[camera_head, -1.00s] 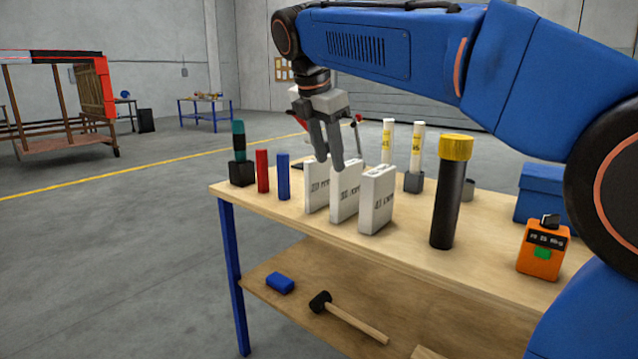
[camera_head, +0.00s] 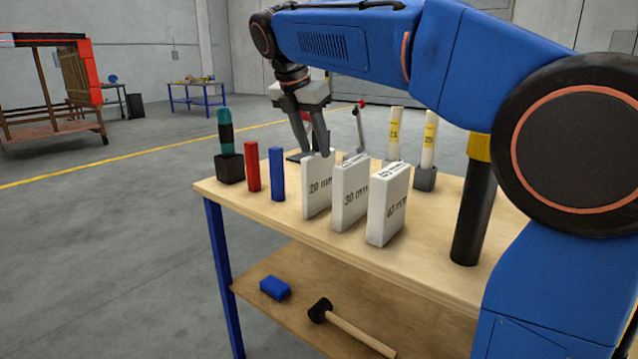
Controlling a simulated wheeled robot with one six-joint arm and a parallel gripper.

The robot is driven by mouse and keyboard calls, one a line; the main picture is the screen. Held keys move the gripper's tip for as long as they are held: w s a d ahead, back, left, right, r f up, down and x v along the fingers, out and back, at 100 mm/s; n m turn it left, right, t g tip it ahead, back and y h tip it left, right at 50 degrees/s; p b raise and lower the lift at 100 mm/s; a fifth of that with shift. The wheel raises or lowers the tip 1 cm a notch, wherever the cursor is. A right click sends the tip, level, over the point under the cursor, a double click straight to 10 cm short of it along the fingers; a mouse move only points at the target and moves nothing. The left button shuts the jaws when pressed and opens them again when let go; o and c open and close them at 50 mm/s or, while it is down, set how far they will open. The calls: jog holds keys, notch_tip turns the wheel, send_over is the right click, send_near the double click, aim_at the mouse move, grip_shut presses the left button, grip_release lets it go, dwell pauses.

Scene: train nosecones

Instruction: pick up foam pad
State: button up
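Three white upright blocks, which look like the foam pads, stand in a row on the wooden workbench. They are marked 20 mm (camera_head: 317,188), 30 mm (camera_head: 350,196) and 40 mm (camera_head: 387,208). My gripper (camera_head: 314,152) points down at the top of the 20 mm pad, with a gap between its two grey fingers. The fingertips overlap the pad's top edge in the picture. I cannot tell whether they straddle it or touch it. No pad is lifted.
Left of the pads stand a blue bar (camera_head: 277,174), a red bar (camera_head: 253,166) and a green-handled tool in a black block (camera_head: 229,168). Yellow-labelled tubes (camera_head: 428,140) stand behind, a black cylinder (camera_head: 474,212) at right. The lower shelf holds a mallet (camera_head: 320,311) and blue block (camera_head: 275,288).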

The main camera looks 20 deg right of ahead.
aim_at(323, 181)
jog(key=x, duration=1.1)
jog(key=shift+a+f, duration=0.15)
jog(key=shift+f, duration=0.2)
jog(key=shift+f, duration=0.15)
grip_shut()
